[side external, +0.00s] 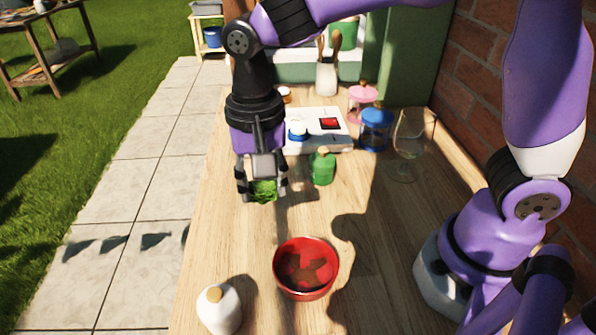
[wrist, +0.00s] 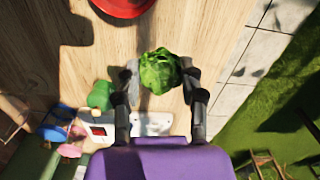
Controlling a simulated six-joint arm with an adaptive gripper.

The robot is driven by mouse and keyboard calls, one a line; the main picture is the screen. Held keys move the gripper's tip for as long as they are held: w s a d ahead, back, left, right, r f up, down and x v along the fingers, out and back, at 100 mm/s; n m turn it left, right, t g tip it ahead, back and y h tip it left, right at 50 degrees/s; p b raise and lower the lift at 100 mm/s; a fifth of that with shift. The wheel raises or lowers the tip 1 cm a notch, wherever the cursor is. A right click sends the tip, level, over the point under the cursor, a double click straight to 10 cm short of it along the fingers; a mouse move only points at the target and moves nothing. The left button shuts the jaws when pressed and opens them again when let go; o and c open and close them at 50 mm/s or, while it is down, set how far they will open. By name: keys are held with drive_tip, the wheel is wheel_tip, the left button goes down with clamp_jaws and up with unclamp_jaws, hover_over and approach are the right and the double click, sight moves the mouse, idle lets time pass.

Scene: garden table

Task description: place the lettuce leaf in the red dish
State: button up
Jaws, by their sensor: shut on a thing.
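The green lettuce leaf (side external: 264,191) is crumpled and sits between the fingertips of my gripper (side external: 262,188). It also shows in the wrist view (wrist: 160,71), where the fingers (wrist: 160,90) are on either side of it. My gripper is shut on the leaf and holds it over the wooden table, behind and left of the dish in the side view. The red dish (side external: 306,291) is a round bowl near the table's front middle. Its far part is cut off at the top of the wrist view (wrist: 124,8). Shadows fall inside it.
A white bottle with a cork (side external: 219,308) stands left of the dish. A green bottle (side external: 323,167), a blue jar (side external: 375,128), a pink jar (side external: 362,97) and a clear glass (side external: 408,138) stand farther back. The wood between leaf and dish (side external: 262,228) is clear.

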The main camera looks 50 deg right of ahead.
drive_tip(key=r+m, duration=0.1)
drive_tip(key=m, duration=0.1)
hover_over(305, 273)
drive_tip(key=shift+f, duration=5.45)
drive_tip(key=o, duration=0.9)
drive_tip(key=shift+c, duration=0.2)
